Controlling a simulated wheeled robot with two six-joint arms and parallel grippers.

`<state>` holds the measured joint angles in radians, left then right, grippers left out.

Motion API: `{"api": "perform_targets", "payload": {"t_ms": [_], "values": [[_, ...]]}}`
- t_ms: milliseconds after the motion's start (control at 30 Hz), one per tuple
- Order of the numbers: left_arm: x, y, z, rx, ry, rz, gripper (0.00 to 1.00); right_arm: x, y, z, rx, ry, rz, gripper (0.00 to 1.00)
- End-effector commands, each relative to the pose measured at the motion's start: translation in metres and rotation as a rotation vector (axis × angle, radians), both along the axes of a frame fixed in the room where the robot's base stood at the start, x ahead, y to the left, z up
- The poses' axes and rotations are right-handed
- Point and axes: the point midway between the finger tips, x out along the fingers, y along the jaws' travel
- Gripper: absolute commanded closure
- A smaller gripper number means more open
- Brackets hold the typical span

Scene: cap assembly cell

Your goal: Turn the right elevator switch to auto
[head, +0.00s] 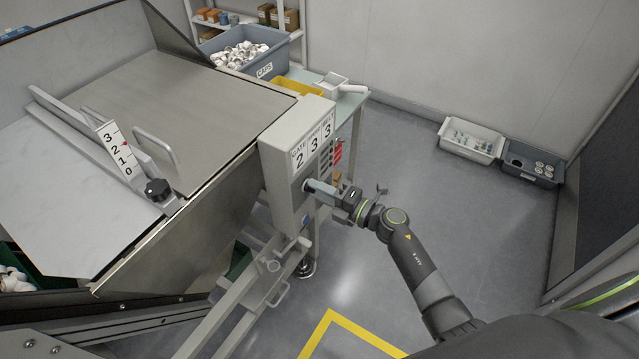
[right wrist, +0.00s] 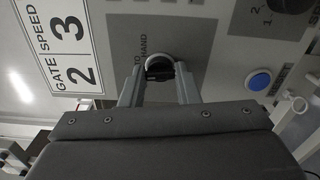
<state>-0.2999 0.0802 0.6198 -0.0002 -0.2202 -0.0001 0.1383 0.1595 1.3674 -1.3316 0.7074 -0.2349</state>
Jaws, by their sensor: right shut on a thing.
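The switch (right wrist: 158,66) is a dark knob in a round pale ring on the grey panel. Lettering beside it reads HAND, with a part-hidden "TO". My right gripper (head: 310,186) reaches the control box (head: 281,180) from the right in the head view. In the right wrist view my right gripper (right wrist: 159,74) has one finger on each side of the knob and is shut on it. The knob is hidden by the gripper in the head view, and its exact setting is hard to read. My left gripper is not in view.
A blue button (right wrist: 259,81) sits on the panel right of the switch. The box carries a GATE and SPEED number plate (head: 312,146). A hopper (head: 170,95) stands left of it. A bin of caps (head: 270,69) is behind.

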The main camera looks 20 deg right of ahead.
Motion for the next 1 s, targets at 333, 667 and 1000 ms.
{"api": "perform_targets", "payload": {"t_ms": [333,667,1000], "values": [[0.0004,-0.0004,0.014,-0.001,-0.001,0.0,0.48,0.0,-0.0003,-0.0002,0.09,0.079,-0.001,0.94],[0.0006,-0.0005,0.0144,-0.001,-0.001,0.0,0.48,-0.0001,-0.0002,-0.0011,0.101,0.088,-0.001,0.94],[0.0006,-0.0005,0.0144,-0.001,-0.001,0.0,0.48,0.0,-0.0002,-0.0009,0.101,0.087,0.0,0.49]]}}
